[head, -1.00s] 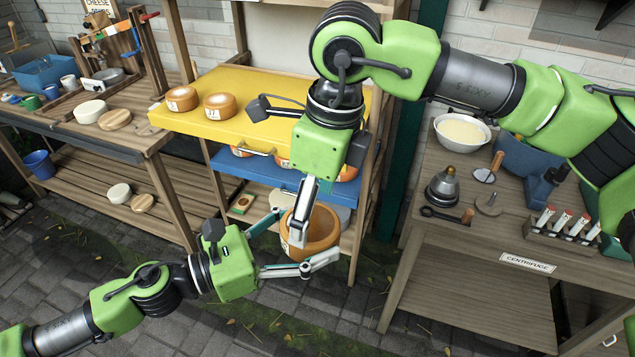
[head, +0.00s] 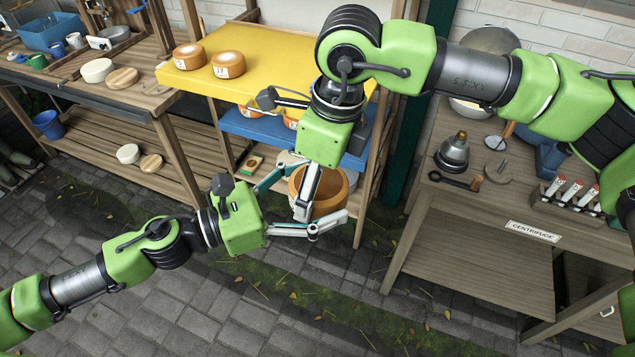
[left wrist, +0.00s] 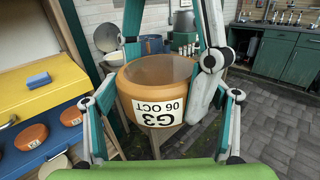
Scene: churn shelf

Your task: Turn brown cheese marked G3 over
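The brown cheese marked G3 (left wrist: 160,88) is an orange-brown wheel in the air in front of the shelf. Its G3 06 OCT label faces the left wrist camera. It also shows in the head view (head: 337,195), partly hidden by fingers. My right gripper (head: 306,200) comes from above and is shut on the cheese; its fingers also show in the left wrist view (left wrist: 170,60). My left gripper (head: 300,203) is open, low on the near side of the cheese. Its fingers (left wrist: 162,125) spread to either side of the cheese, apparently clear of it.
A yellow shelf board (head: 270,60) bears two cheeses (head: 228,64). A blue board (head: 250,124) below bears more cheeses. A centrifuge table (head: 480,215) stands at right, with a metal bell-shaped thing (head: 454,152). A wooden bench (head: 75,90) is at left. The paved floor in front is clear.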

